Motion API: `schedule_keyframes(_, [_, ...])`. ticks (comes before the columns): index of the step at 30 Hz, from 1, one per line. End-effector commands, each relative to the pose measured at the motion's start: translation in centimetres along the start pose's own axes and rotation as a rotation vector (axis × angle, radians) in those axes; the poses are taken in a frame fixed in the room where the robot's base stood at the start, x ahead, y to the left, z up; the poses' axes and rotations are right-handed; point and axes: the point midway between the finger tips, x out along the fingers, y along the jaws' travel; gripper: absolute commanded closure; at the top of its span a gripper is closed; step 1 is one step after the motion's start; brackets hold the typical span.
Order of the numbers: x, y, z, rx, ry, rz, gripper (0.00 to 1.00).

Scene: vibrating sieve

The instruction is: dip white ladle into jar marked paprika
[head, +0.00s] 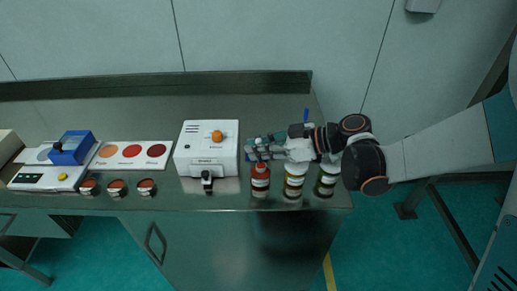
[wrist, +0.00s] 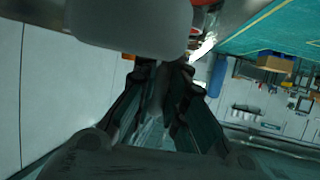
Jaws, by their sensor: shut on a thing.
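My gripper (head: 252,150) is just above and behind the red jar, coming from the right. In the wrist view its fingertips (wrist: 160,72) are close together, shut on the white ladle. The ladle itself is not clear in either view. A pale rounded shape (wrist: 130,25) fills the wrist view's top; I cannot tell what it is.
A white machine (head: 207,158) with an orange knob stands close left of my gripper. Farther left are a card with colour discs (head: 133,155), small round dishes (head: 117,187) and a blue device (head: 72,148). The bench's front edge is near the jars.

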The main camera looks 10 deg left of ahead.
Motion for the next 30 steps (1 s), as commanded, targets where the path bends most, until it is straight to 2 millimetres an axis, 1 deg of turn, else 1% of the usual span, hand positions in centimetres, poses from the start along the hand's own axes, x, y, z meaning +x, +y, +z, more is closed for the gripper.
schedule_keyframes(1, [-0.2,0.0,-0.5,0.000,0.000,0.000,1.00])
schedule_keyframes(30, [-2.2,0.0,-5.3,0.000,0.000,0.000,1.00])
